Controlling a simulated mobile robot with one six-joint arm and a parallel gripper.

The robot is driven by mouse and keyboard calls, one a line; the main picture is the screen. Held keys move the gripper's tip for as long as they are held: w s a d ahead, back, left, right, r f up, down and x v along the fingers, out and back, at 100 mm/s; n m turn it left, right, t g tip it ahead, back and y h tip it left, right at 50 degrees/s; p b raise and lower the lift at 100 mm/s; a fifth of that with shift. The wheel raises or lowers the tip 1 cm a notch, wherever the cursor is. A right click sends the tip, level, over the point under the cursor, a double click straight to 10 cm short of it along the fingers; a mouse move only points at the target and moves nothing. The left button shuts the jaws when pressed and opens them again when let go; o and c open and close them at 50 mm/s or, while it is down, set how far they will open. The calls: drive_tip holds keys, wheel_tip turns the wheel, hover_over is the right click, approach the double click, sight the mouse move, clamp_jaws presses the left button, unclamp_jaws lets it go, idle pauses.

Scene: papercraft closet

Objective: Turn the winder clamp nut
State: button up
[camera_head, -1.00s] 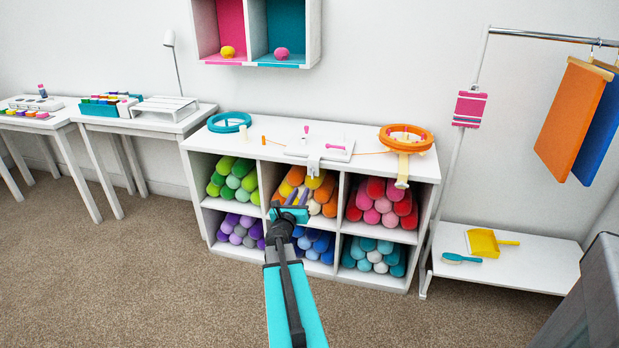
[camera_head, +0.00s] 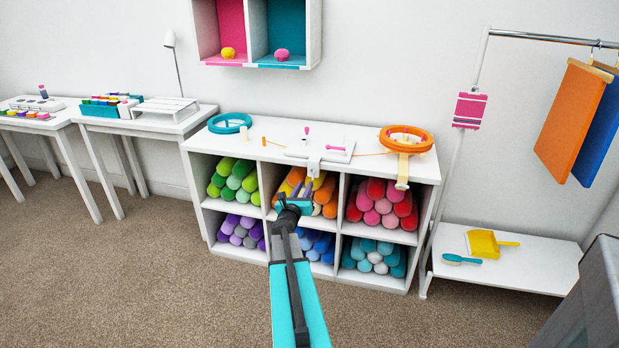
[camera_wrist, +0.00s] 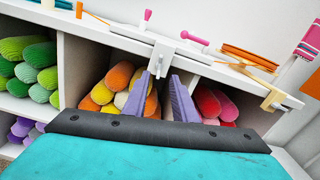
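The winder (camera_head: 322,148) is a white plate with pink handles on the shelf top. Its white clamp (camera_head: 313,166) hangs over the front edge, and it also shows in the wrist view (camera_wrist: 161,58). A small pale piece below the clamp, likely the nut (camera_wrist: 153,73), sits near my fingertips in the wrist view. My gripper (camera_wrist: 166,84) has two purple fingers, apart and with nothing clearly held between them. In the head view my gripper (camera_head: 300,187) is in front of the shelf, below the clamp. Whether a finger touches the clamp cannot be told.
The white cubby shelf (camera_head: 342,210) holds rolls of coloured yarn behind and below my gripper. An orange ring (camera_head: 406,134) with its own clamp stands at right, a blue ring (camera_head: 229,119) at left. The carpet (camera_head: 160,270) in front is clear.

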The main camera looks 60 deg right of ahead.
sight(312, 173)
drive_tip(key=x, duration=0.8)
drive_tip(key=shift+d+p, duration=0.2)
drive_tip(key=shift+p, duration=0.2)
drive_tip(key=shift+w, duration=0.1)
clamp_jaws()
